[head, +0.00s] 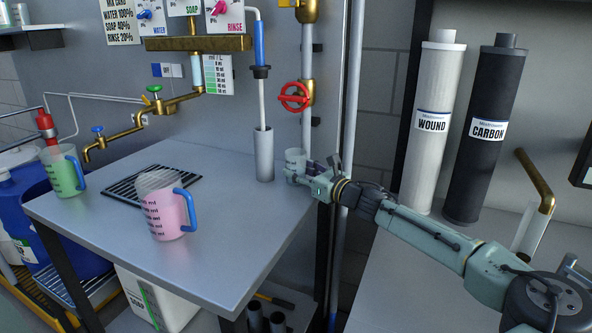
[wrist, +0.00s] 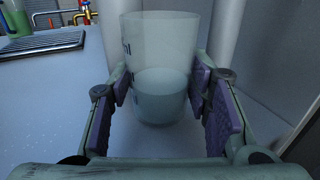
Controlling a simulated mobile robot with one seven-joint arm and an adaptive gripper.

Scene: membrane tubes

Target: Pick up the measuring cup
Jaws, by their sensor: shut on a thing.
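A small clear measuring cup (head: 295,157) with dark marks on its side is at the back right of the grey table. In the wrist view the cup (wrist: 160,60) is upright, with clear liquid in its lower part. My gripper (head: 300,175) reaches in from the right. In the wrist view its purple-padded fingers (wrist: 162,92) are shut on the cup, one on each side. Whether the cup's base touches the table is hard to tell. Two larger jugs with blue handles stand on the table, one with pink liquid (head: 163,212) and one with green (head: 62,178).
A grey upright cylinder (head: 264,160) stands left of the cup. A pipe with a red valve wheel (head: 295,97) is behind it. A black drain grate (head: 150,184) lies left. White (head: 438,130) and black (head: 482,140) filter cartridges stand at right. The table's front right is clear.

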